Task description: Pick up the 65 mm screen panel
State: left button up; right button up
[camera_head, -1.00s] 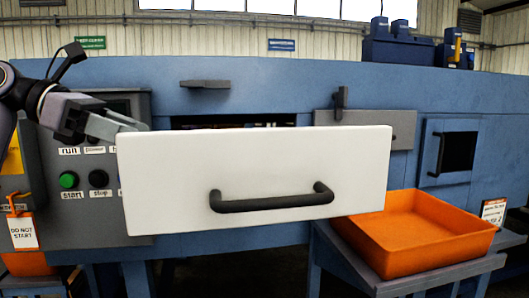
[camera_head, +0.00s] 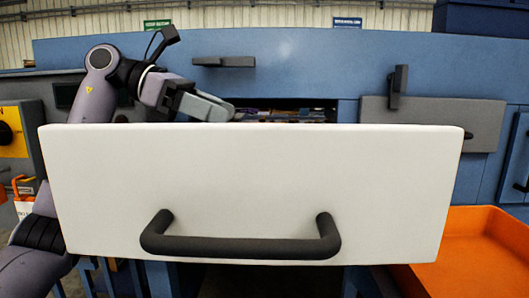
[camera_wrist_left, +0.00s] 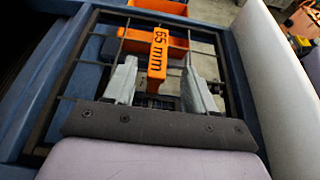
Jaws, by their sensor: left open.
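The 65 mm screen panel (camera_wrist_left: 225,78) shows in the left wrist view as a dark frame with thin crossing wires. An orange tab (camera_wrist_left: 158,54) marked "65 mm" lies at its middle. My left gripper (camera_wrist_left: 160,72) is open above the panel, its two grey fingers on either side of the tab, apart from each other. Whether they touch the tab I cannot tell. In the head view my left gripper (camera_head: 222,108) is just behind the top edge of a white drawer front (camera_head: 250,180), which hides the panel. My right gripper is not in view.
The white drawer front with a dark handle (camera_head: 240,246) stands pulled out, close before me. Behind it is a slot (camera_head: 290,108) in the blue machine. An orange tray (camera_head: 470,250) is at the right. A grey plate with a dark handle (camera_head: 430,120) is right of the slot.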

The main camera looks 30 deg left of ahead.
pick_arm(q)
jog(key=x, duration=0.6)
jog(key=shift+r, duration=0.15)
jog(key=shift+a, duration=0.1)
grip_shut()
jog(key=shift+r, duration=0.15)
dwell(0.9)
